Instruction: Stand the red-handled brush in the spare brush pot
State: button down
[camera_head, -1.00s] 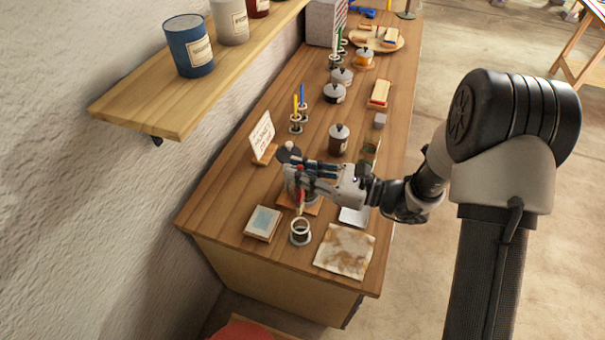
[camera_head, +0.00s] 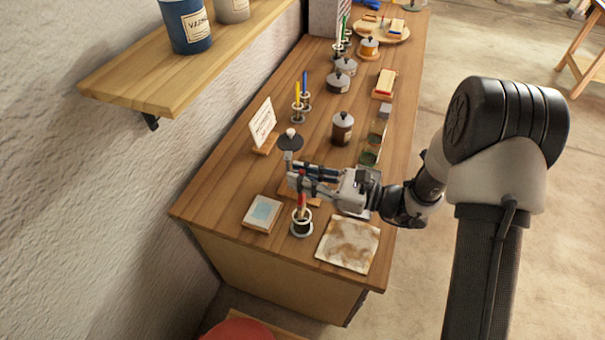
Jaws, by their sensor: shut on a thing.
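The red-handled brush (camera_head: 301,203) hangs upright below my gripper (camera_head: 298,180), which is shut on it. The brush's lower end is at the mouth of the small pot (camera_head: 302,229) and looks to be inside its rim. How deep it reaches, and whether it touches the bottom, I cannot tell. The pot stands near the front end of the wooden bench. My fingers hide the upper part of the brush.
A small framed tile (camera_head: 262,213) lies left of the pot and a stained cloth (camera_head: 348,244) lies right of it. A dark round lid with a pale knob (camera_head: 290,141), a sign card (camera_head: 263,124) and a dark jar (camera_head: 342,128) stand behind. A shelf (camera_head: 150,87) juts out upper left.

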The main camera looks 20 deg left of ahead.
jog(key=shift+f+b, duration=1.45)
jog(key=shift+f, duration=0.8)
jog(key=c, duration=1.4)
grip_release()
jog(key=shift+c, duration=0.2)
jog(key=d, duration=1.2)
jog(key=shift+s, duration=0.45)
jog(key=shift+r, duration=0.1)
